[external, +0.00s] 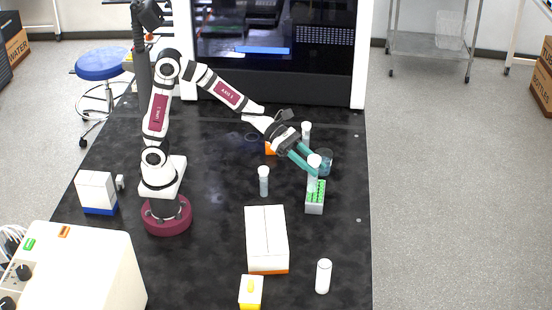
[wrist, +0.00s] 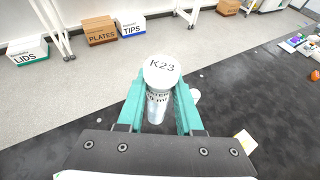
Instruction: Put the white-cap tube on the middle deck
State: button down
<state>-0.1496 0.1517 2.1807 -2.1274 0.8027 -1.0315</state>
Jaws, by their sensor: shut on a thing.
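A tube with a white cap (wrist: 160,68) marked K23 stands between the teal fingers of my gripper (wrist: 158,112). The fingers are shut on its body, and the cap faces the wrist camera. The gap below the tube cannot be told. Other tubes stand at the back (external: 306,129), left of the rack (external: 264,188) and at the front right (external: 323,280). I cannot tell which surface is the middle deck.
A large dark-fronted machine (external: 275,60) closes off the back. The black bench (external: 205,260) has bare room between the items.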

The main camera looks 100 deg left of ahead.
jog(key=s+a+r, duration=0.4)
jog(key=r, duration=0.2)
jog(key=s+a+f+m+g+h, duration=0.2)
jog(key=s+a+f+m+g, duration=0.3)
jog(key=s+f+m+g, duration=0.4)
jog(key=s+a+f+m+g+h, duration=0.2)
jog(key=s+a+f+m+g, duration=0.2)
jog(key=s+f+m+g, duration=0.45)
jog(key=s+a+f+m+g+y, duration=0.1)
jog(key=s+a+m+g+y, duration=0.2)
jog(key=a+m+y, duration=0.75)
jog(key=s+a+m+g+y, duration=0.3)
jog(key=a+m+y, duration=0.5)
jog(key=a, duration=0.6)
jog(key=shift+s+a+f, duration=1.15)
jog(key=shift+a+f, duration=0.25)
jog(key=shift+f, duration=0.4)
jog(key=shift+s+a+f, duration=1.2)
jog(key=shift+a+f, duration=0.2)
jog(key=shift+f, duration=0.45)
jog(key=shift+s+a+f, duration=1.15)
jog(key=shift+a+f, duration=0.25)
jog(key=shift+f, duration=0.4)
jog(key=shift+f, duration=0.1)
